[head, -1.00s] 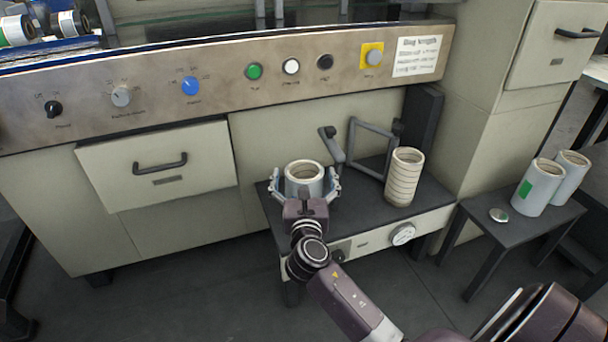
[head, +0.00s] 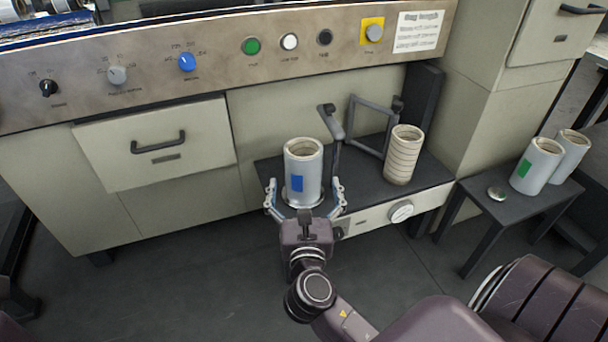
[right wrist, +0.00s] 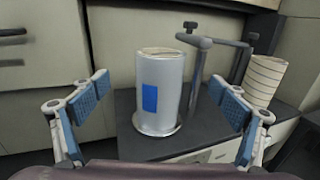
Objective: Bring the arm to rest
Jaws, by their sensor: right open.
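My right gripper (head: 306,196) is open at the front edge of the low black-topped stand. Its fingers are spread and hold nothing. A pale roll with a blue label (head: 303,175) stands upright on a round base on the stand, just beyond the fingertips. In the right wrist view the same roll (right wrist: 160,92) stands between and beyond the blue finger pads, apart from them. My left gripper is not in view.
A ribbed cream roll (head: 404,155) stands on the same stand (head: 362,178), beside a grey bracket (head: 372,128). The machine's control panel (head: 215,68) rises behind.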

